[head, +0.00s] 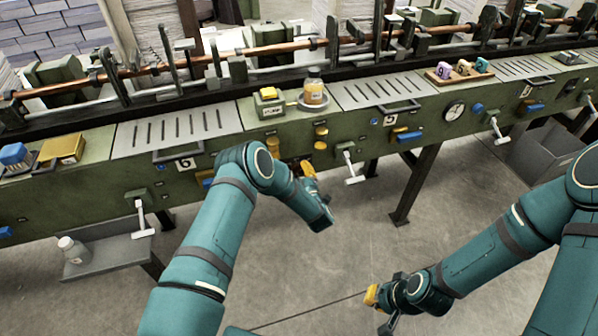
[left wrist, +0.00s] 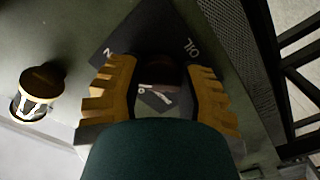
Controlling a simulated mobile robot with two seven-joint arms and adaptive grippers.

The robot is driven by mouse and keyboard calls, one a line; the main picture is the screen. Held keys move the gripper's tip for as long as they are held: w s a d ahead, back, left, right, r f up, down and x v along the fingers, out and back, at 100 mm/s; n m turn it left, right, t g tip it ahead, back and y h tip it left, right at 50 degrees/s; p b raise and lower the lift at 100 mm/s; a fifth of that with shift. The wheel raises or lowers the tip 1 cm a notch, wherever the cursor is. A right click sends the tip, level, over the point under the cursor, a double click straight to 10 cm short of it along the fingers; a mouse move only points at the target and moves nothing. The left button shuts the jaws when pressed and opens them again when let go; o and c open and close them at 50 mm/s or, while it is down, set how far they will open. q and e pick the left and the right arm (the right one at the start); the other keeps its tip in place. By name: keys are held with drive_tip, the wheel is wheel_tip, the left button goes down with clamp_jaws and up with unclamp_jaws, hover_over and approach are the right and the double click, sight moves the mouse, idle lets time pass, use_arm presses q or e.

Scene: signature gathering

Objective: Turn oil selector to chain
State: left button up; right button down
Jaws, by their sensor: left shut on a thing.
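The oil selector shows in the left wrist view as a dark round knob (left wrist: 158,72) on a dark plate (left wrist: 118,50). The letters OIL are readable at the plate's right; other marks are partly covered. My left gripper (left wrist: 165,98) has its yellow fingers on both sides of the knob, shut on it. In the head view my left gripper (head: 308,172) is at the green machine front, and its hand and arm hide the selector there. The word chain cannot be read. My right gripper (head: 373,297) hangs low over the floor, away from the machine; its finger opening is unclear.
An amber jar (head: 314,90) and a yellow-topped block (head: 268,98) stand on the ledge above. A white-handled lever (head: 351,170) juts out to the right. The floor (head: 330,260) in front is open.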

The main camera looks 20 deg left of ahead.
use_arm(q)
drive_tip(key=shift+r, duration=0.1)
idle(0.3)
drive_tip(key=o, duration=1.2)
drive_tip(key=v, duration=1.2)
drive_tip(key=shift+w, duration=0.1)
